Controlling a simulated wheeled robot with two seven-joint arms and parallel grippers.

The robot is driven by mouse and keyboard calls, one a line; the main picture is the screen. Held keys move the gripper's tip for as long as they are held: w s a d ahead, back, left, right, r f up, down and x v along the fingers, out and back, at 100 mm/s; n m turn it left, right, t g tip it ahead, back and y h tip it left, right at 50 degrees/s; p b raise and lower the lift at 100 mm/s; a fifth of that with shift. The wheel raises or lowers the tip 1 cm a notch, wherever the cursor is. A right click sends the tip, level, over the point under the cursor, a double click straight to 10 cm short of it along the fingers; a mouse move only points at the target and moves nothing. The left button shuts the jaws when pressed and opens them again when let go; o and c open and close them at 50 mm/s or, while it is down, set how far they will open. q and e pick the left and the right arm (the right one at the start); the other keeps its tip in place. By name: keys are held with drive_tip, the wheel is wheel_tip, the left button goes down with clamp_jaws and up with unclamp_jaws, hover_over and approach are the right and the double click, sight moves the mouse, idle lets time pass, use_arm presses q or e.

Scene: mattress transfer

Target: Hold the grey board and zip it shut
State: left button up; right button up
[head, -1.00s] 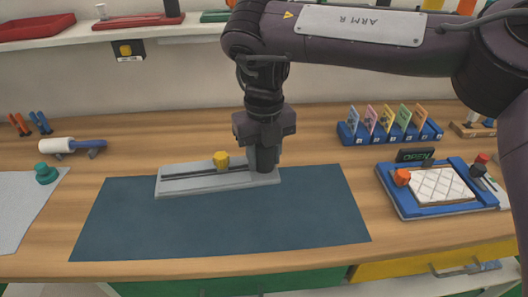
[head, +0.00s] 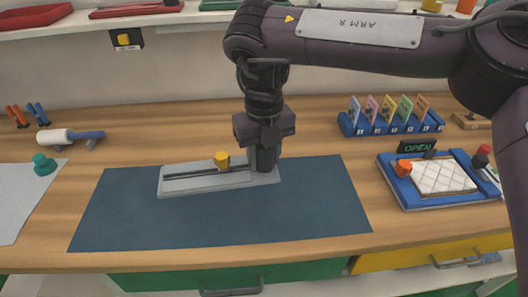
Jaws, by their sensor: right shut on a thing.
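The grey board (head: 205,183) lies on a dark blue mat on the wooden worktop. A dark track runs along it, with a yellow zip slider (head: 222,161) standing on the track right of the middle. My right gripper (head: 264,166) points down at the board's right end and is shut on the board there. Its fingertips are partly hidden by the gripper body. The slider stands just left of my right gripper, with a small gap between them. My left gripper is not in the head view.
The blue mat (head: 310,210) has free room on its right and front. A blue tray with a white quilted pad (head: 441,178) and an OPEN sign stands at right. A blue rack with coloured cards (head: 391,126) is behind it. A roller (head: 70,138) and teal knob (head: 44,164) are at left.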

drive_tip(key=shift+f+b, duration=1.9)
drive_tip(key=shift+f, duration=2.8)
drive_tip(key=shift+f+b, duration=0.3)
drive_tip(key=shift+f, duration=0.7)
